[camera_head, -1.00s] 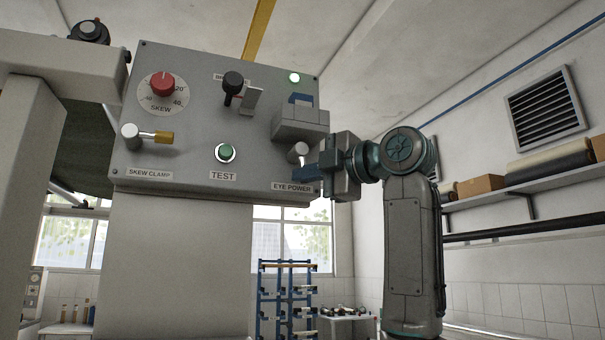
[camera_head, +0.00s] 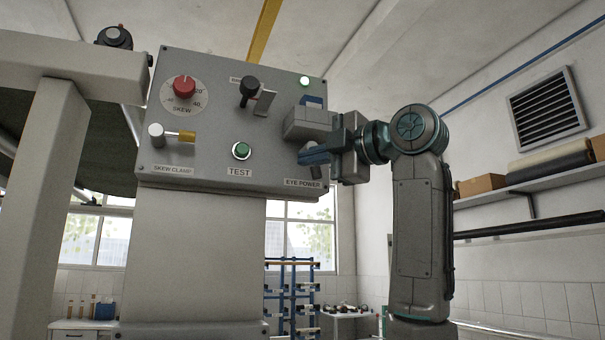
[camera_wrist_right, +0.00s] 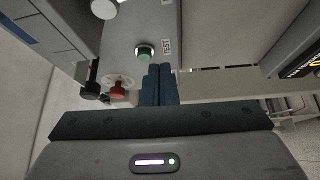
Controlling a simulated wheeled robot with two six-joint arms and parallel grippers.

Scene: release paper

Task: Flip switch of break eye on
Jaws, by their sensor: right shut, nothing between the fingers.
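The grey control panel (camera_head: 215,110) stands in front of me. Its EYE POWER label (camera_head: 303,183) is at the lower right. Just above the label is the eye power switch (camera_head: 312,146), a pale round-ended lever mostly hidden by my right gripper. My right gripper (camera_head: 304,156) is shut and empty, its blue fingers pointing left across the switch. I cannot tell whether they touch it, nor the switch's exact position. In the right wrist view the shut fingers (camera_wrist_right: 157,82) point toward the panel face. My left gripper is not in view.
The panel also carries a red SKEW dial (camera_head: 184,87), a black-knobbed lever (camera_head: 249,87), a SKEW CLAMP lever (camera_head: 172,135), a green TEST button (camera_head: 241,151) and a lit green lamp (camera_head: 305,81). A grey box (camera_head: 308,122) projects just above my right gripper.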

